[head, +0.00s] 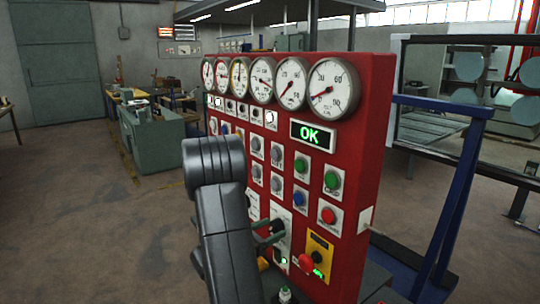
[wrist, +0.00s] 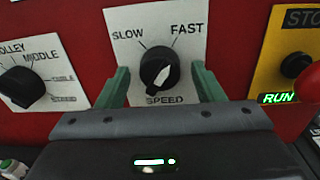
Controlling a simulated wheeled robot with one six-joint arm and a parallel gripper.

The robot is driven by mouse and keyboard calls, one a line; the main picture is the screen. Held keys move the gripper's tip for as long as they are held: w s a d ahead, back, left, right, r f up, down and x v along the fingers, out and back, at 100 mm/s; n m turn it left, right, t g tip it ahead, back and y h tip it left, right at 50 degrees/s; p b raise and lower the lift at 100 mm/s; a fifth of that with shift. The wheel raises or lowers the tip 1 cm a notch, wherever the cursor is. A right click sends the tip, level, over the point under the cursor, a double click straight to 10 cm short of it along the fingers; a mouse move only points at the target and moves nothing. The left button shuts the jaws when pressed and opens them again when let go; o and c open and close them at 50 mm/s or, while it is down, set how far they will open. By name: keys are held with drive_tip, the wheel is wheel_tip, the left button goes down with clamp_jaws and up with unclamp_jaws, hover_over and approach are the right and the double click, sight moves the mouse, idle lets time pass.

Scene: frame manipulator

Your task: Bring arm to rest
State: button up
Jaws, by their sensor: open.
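My arm rises dark grey in front of the red control panel (head: 345,150) in the head view. My gripper (head: 270,232) is at the lower part of the panel, partly hidden by the arm. In the wrist view its green fingers (wrist: 161,78) are open, one on each side of the black SPEED knob (wrist: 153,67). Gaps show between the fingers and the knob. The knob's white pointer tilts up and right, toward FAST.
A black selector knob (wrist: 22,86) is left of the gripper. A red stop button (head: 306,262) on a yellow plate and a lit green RUN label (wrist: 279,97) are to the right. A lit OK display (head: 310,135) and several gauges are higher up. Open floor (head: 80,230) lies left.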

drive_tip(key=shift+r+n+p, duration=0.2)
drive_tip(key=shift+n+p, duration=0.7)
drive_tip(key=shift+p, duration=0.65)
drive_tip(key=shift+f+n+p, duration=0.2)
drive_tip(key=shift+n+p, duration=0.2)
drive_tip(key=shift+p, duration=0.15)
drive_tip(key=shift+r, duration=0.1)
